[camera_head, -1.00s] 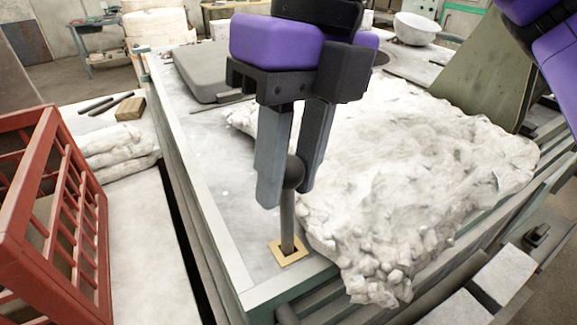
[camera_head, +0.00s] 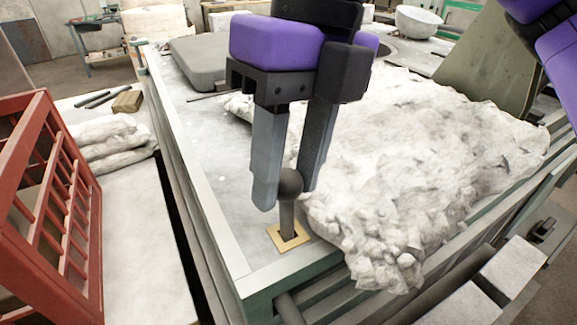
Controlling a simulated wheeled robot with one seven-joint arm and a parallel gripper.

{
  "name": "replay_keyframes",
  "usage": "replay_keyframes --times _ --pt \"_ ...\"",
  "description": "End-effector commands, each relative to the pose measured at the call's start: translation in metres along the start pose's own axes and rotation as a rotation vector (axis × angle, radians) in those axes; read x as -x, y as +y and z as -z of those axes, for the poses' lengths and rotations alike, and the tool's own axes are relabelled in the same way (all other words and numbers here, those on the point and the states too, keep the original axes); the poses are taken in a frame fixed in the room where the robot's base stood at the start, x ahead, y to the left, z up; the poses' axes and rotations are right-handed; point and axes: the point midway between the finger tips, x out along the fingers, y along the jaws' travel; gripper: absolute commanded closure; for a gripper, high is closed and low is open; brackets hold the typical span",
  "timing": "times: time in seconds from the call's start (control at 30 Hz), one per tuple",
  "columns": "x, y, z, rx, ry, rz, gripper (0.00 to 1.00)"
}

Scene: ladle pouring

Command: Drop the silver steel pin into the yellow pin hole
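The silver steel pin (camera_head: 287,218) stands nearly upright, a dark grey rod with a round ball head (camera_head: 290,182). Its lower end goes into the dark opening of the yellow pin hole (camera_head: 280,239), a square yellow-rimmed plate near the table's front corner. How deep the pin reaches is hidden. My gripper (camera_head: 287,197) points down just above the plate, with one finger on each side of the ball head. The fingers look spread apart, and the ball sits low between their tips. Whether a finger still touches the ball is hard to see.
A large rough white stone slab (camera_head: 410,170) lies close to the right of the pin. A red barred crate (camera_head: 50,210) stands at left. A grey flat block (camera_head: 215,68) lies behind my gripper. The table's raised metal rim (camera_head: 215,220) runs along the left.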

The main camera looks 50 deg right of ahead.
Motion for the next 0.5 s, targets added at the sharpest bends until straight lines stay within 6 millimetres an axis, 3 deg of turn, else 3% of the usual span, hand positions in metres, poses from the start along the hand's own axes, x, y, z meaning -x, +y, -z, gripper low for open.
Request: replay_keyframes --times 0.07,0.5 --pt "0.0001 0.0001 0.0 0.0 0.0 0.0 0.45" --pt "0.0067 0.0003 -0.0001 -0.001 -0.001 0.0 0.45"
